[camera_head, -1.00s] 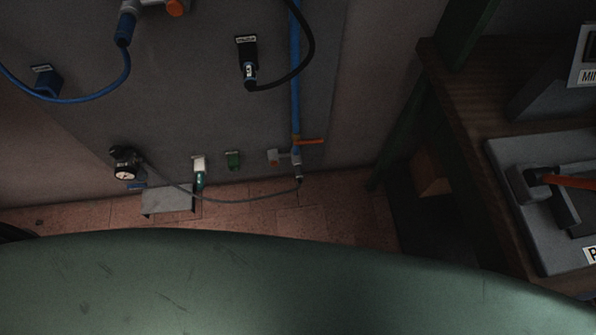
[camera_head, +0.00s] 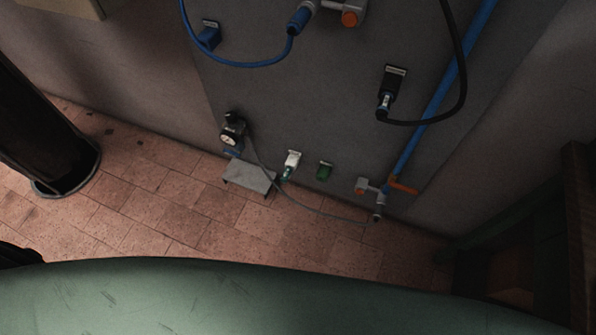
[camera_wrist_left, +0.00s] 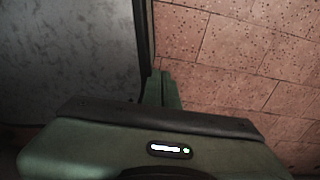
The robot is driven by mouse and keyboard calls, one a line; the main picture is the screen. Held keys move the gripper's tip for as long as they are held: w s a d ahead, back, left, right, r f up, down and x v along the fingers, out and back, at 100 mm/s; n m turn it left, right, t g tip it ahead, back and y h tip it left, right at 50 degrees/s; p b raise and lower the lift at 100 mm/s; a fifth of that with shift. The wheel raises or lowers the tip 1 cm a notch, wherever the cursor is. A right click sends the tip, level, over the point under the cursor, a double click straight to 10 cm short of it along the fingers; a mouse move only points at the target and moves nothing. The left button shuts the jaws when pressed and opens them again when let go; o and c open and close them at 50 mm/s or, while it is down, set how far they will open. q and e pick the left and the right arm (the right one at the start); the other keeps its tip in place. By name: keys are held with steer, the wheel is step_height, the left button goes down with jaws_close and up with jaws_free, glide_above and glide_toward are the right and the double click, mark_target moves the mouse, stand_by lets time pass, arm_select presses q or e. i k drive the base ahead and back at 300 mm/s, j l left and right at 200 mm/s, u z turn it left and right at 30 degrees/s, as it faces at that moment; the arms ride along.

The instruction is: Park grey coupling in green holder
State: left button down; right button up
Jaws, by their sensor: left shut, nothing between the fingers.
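The green holder (camera_head: 324,171) is a small block low on the grey wall panel in the head view, and it looks empty. The grey coupling (camera_head: 377,213) appears to be at the end of the thin grey hose, at the lower end of the blue pipe, right of the holder. It is too small to tell how it is joined. In the left wrist view my left gripper (camera_wrist_left: 162,88) has its green fingers together with nothing between them, above the tiled floor beside a grey surface. My right gripper is in neither view.
A white holder (camera_head: 292,160) with a green-tipped piece is left of the green holder. A gauge (camera_head: 232,133) and a small grey shelf (camera_head: 249,179) are further left. An orange-handled valve (camera_head: 402,186) is on the blue pipe. A dark bench frame (camera_head: 577,230) stands right.

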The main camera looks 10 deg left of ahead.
mark_target(379, 210)
steer(key=z, duration=0.7)
